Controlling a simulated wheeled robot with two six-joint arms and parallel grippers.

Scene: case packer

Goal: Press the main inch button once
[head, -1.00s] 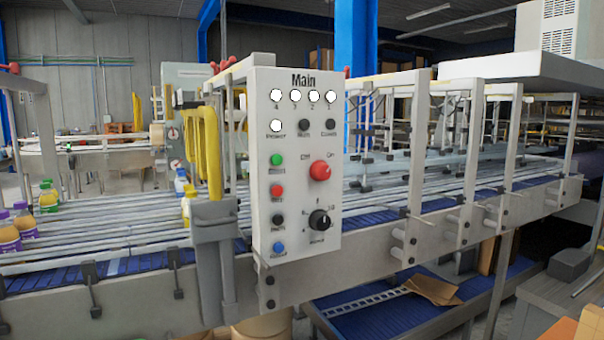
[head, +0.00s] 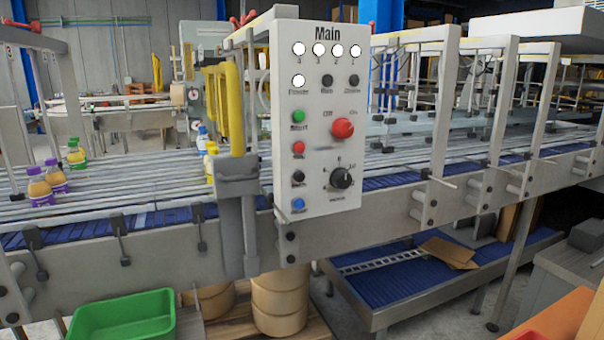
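The grey control panel headed "Main" (head: 346,210) faces me near the middle of the head view, upright on the conveyor's front. Its left column holds a green button (head: 299,116), a red button (head: 298,147), a black button (head: 298,177) and a blue button (head: 298,204), top to bottom. The small labels under them are too blurred to read surely; the black one's looks like "Inch". To the right are a large red knob (head: 342,128) and a black dial (head: 341,178). Neither of my grippers is in view, and nothing covers the panel.
The conveyor (head: 130,255) runs behind the panel, carrying bottles with purple caps (head: 40,188) at left. A yellow guard (head: 236,110) stands just left of the panel. A green bin (head: 122,318) sits low at left. A blue lower belt (head: 400,285) lies below right.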

